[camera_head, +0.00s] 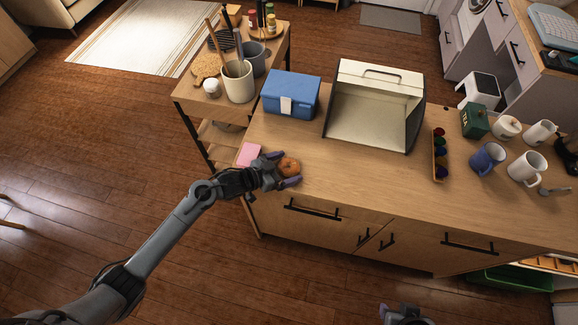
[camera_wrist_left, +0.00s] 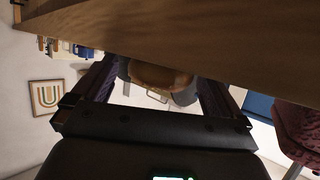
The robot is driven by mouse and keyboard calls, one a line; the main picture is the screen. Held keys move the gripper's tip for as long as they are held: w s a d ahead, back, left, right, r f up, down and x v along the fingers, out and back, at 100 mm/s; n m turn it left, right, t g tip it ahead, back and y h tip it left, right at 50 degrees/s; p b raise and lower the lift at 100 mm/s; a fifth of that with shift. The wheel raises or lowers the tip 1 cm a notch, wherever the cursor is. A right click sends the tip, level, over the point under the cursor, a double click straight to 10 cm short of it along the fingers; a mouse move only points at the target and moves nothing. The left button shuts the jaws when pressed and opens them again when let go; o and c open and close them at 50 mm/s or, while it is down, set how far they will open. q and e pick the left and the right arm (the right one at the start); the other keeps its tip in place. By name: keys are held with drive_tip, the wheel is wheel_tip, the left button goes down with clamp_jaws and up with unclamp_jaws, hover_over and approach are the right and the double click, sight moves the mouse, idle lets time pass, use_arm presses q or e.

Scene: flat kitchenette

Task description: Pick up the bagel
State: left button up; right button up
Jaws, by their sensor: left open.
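The bagel (camera_head: 289,166), round and orange-brown, lies at the front left edge of the wooden counter. My left gripper (camera_head: 282,169) is at the bagel, open, with one purple-tipped finger on its far side and one on its near side. In the left wrist view the bagel (camera_wrist_left: 158,75) shows between the two dark fingers, below the tilted wooden surface. I cannot tell whether the fingers touch it. My right gripper (camera_head: 404,316) shows only partly at the bottom edge, away from the counter; its jaw opening is unclear.
A pink block (camera_head: 249,154) lies beside my left gripper. A blue box (camera_head: 291,95) and an open bread box (camera_head: 372,110) stand behind. Mugs (camera_head: 487,158), a tea tin (camera_head: 474,122) and a capsule rack (camera_head: 439,156) stand to the right. The counter's front middle is clear.

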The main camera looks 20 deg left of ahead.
use_arm(q)
drive_tip(key=c, duration=0.6)
